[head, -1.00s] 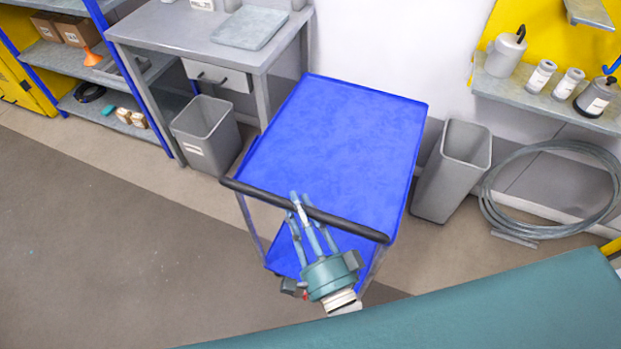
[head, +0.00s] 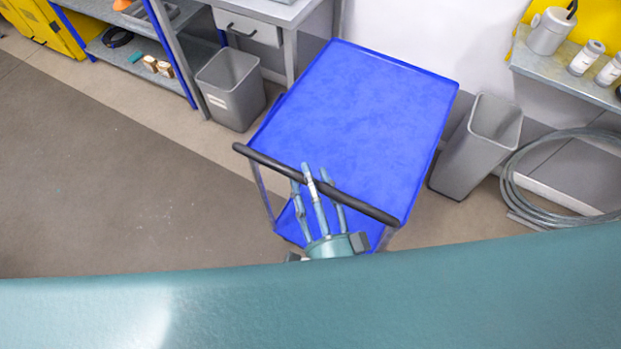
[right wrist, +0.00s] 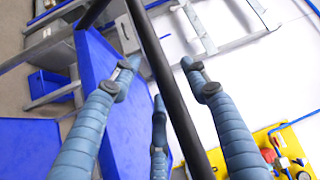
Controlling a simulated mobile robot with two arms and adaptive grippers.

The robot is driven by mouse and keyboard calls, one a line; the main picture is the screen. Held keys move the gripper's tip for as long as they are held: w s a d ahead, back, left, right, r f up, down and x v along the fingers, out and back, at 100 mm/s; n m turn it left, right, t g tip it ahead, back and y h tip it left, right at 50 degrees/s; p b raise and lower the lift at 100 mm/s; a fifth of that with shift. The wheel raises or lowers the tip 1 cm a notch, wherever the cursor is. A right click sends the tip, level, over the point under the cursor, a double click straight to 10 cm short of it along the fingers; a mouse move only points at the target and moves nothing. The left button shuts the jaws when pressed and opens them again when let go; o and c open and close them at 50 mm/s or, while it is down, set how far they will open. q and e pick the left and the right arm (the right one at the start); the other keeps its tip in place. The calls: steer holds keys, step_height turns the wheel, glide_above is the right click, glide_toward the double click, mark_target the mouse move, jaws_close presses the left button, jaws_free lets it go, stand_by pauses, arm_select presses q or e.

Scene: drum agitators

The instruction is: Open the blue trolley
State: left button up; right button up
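The blue trolley (head: 350,115) stands mid-view in the head view, with a flat, empty blue top and a lower blue shelf. Its black handle bar (head: 265,160) runs along the near side. My right gripper (head: 314,175) is at the handle's right half, its fingers extended across the bar and spread apart. In the right wrist view the handle (right wrist: 162,70) passes between the spread fingers of the gripper (right wrist: 160,78); I see no closing around it, and contact is unclear. My left gripper is not in view.
A grey bin (head: 232,88) stands left of the trolley beside a grey workbench with a drawer (head: 250,27). Another grey bin (head: 478,150) and a coiled grey hose (head: 510,190) are at the right. The floor (head: 110,180) at the left is clear.

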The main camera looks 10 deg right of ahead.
steer(key=v, duration=1.2)
stand_by(0.3)
